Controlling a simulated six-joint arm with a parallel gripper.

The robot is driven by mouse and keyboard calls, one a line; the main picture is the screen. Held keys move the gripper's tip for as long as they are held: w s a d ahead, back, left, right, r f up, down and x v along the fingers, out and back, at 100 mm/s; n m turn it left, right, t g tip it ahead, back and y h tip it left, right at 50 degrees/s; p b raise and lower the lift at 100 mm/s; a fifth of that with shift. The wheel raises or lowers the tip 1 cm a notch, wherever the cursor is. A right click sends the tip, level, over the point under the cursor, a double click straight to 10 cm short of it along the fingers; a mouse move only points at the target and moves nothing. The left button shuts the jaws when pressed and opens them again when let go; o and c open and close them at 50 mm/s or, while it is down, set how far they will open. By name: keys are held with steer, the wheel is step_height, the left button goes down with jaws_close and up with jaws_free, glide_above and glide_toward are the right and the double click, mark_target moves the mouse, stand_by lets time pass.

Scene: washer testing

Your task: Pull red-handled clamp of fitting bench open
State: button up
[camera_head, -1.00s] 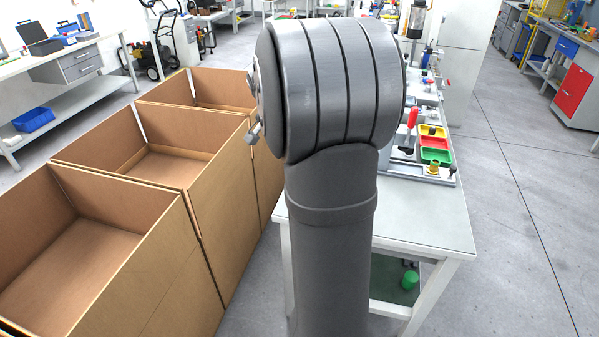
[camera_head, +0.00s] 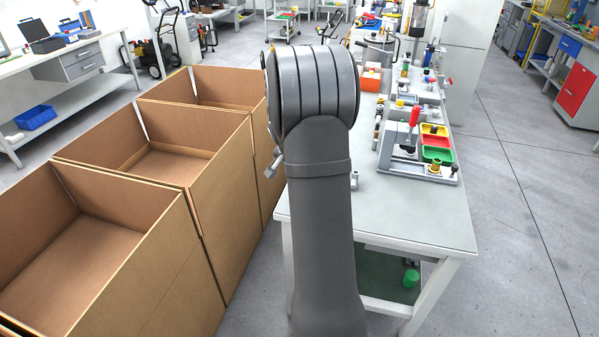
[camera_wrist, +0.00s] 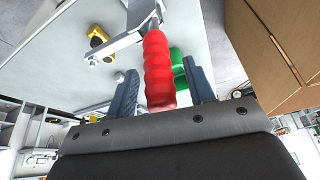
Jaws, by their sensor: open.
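In the wrist view a ribbed red handle (camera_wrist: 158,70) on a metal bracket stands in the gap between the two fingers of my gripper (camera_wrist: 163,92). The fingers are apart, one on each side of the handle. I cannot tell whether either touches it. In the head view my arm hides the gripper. An upright red handle (camera_head: 415,115) shows on a fixture on the bench (camera_head: 425,225), right of my arm. I cannot tell whether it is the same handle.
A green part (camera_wrist: 178,65) lies behind the red handle in the wrist view, with a yellow fitting (camera_wrist: 98,36) nearby. Cardboard boxes (camera_head: 215,185) stand left of my arm. The fixture carries yellow, red and green trays (camera_head: 437,154). The bench's near end is mostly bare.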

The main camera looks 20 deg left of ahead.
steer(key=shift+w+f, duration=0.2)
steer(key=shift+f, duration=0.25)
jaws_close()
steer(key=a+f+n+t+h, duration=0.1)
steer(key=a+f+n+h, duration=0.2)
steer(key=a+f+h, duration=0.4)
steer(key=shift+a+t+h, duration=0.3)
steer(key=shift+a+h, duration=0.9)
steer(key=shift+h, duration=2.4)
steer(key=shift+f+n, duration=0.1)
steer(key=shift+n, duration=0.2)
